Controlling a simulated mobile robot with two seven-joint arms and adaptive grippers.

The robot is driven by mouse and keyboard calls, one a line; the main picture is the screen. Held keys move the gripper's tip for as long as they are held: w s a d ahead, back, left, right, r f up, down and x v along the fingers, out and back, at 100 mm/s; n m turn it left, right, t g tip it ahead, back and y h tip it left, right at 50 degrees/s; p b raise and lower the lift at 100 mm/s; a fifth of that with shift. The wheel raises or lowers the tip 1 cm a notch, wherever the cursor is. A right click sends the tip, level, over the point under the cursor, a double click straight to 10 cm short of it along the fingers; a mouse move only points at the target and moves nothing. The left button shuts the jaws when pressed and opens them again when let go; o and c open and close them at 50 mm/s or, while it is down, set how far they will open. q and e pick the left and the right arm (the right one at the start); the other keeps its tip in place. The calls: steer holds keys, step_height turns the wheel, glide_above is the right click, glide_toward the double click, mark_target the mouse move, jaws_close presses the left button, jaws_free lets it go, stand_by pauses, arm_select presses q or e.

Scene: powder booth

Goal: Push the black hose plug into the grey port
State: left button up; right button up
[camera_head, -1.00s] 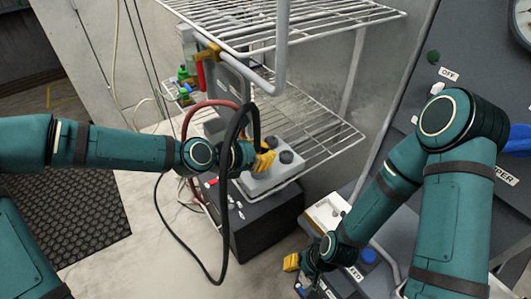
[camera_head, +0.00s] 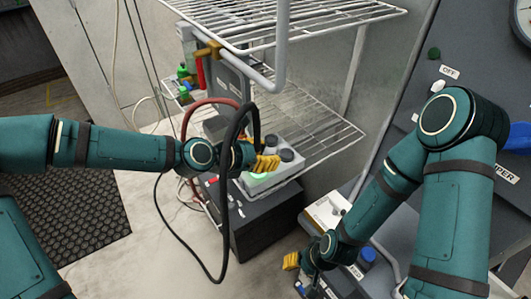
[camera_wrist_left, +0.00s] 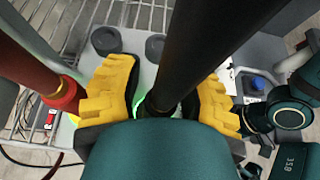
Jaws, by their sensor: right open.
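The black hose (camera_head: 160,205) loops down from my left gripper (camera_head: 264,163) in the camera_head view. In the left wrist view the hose (camera_wrist_left: 195,45) runs down between the yellow fingers of my left gripper (camera_wrist_left: 167,108). Its plug end (camera_wrist_left: 166,104) stands at the grey port, which is mostly hidden. A green glow shows beside it, and also on the pale grey box (camera_head: 285,172) under the fingers. The fingers stand apart around the hose, with a gap on the left. My right gripper (camera_head: 297,272) is open and low at the bottom, by the dark unit.
A red hose (camera_head: 190,115) with a red collar (camera_wrist_left: 66,95) stands left of the left gripper. Two dark round caps (camera_wrist_left: 105,40) sit on the box. A wire shelf (camera_head: 315,125) lies behind, and a pipe (camera_head: 282,50) hangs above. A dark cabinet (camera_head: 265,228) stands below.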

arm_select(q)
steer(key=shift+r, duration=0.1)
steer(key=v, duration=1.2)
stand_by(0.4)
steer(key=shift+a, duration=0.1)
